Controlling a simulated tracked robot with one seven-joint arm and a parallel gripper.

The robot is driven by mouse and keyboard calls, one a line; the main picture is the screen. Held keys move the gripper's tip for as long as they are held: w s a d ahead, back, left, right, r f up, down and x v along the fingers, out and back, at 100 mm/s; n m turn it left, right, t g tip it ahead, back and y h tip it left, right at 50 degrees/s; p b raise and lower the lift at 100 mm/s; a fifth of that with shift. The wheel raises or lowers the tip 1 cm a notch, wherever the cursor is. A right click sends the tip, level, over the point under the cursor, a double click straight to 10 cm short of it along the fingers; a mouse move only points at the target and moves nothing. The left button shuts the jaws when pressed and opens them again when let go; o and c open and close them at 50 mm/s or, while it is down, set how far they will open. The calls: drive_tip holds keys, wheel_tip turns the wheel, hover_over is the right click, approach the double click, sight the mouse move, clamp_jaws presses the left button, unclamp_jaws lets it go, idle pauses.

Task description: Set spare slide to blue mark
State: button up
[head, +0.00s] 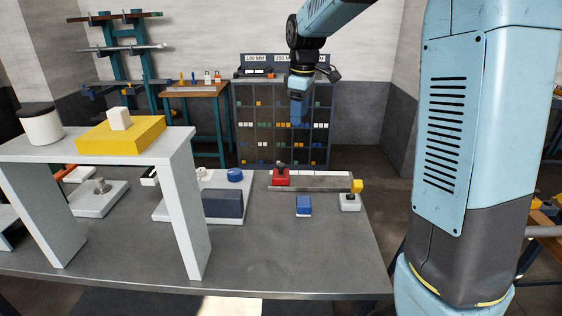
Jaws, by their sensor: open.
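A red slide (280,178) with a dark knob sits at the left end of a long grey rail (325,181) on the workbench. I cannot tell whether this is the spare slide. A small block with a blue top (304,205) stands in front of the rail, apart from it. No blue mark on the rail can be made out. My gripper (297,119) hangs pointing down above and beyond the rail in the picture, touching nothing there. It is open and looks empty; its fingers are small and seen edge-on.
A grey shelf stand (185,158) on the left carries a yellow block (121,135) and a white pot (40,124). A pale plate with a blue round piece (235,175) and a dark block (222,205) lies left of the rail. The front bench is clear.

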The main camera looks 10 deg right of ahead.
sight(281, 164)
drive_tip(key=w+a+f+n+g, duration=0.1)
drive_tip(key=w+a+f+n, duration=0.25)
drive_tip(key=w+f, duration=0.4)
drive_tip(key=f, duration=1.3)
drive_tip(key=shift+w+a, duration=0.25)
drive_tip(key=shift+a, duration=0.1)
drive_tip(key=shift+r, duration=0.1)
clamp_jaws()
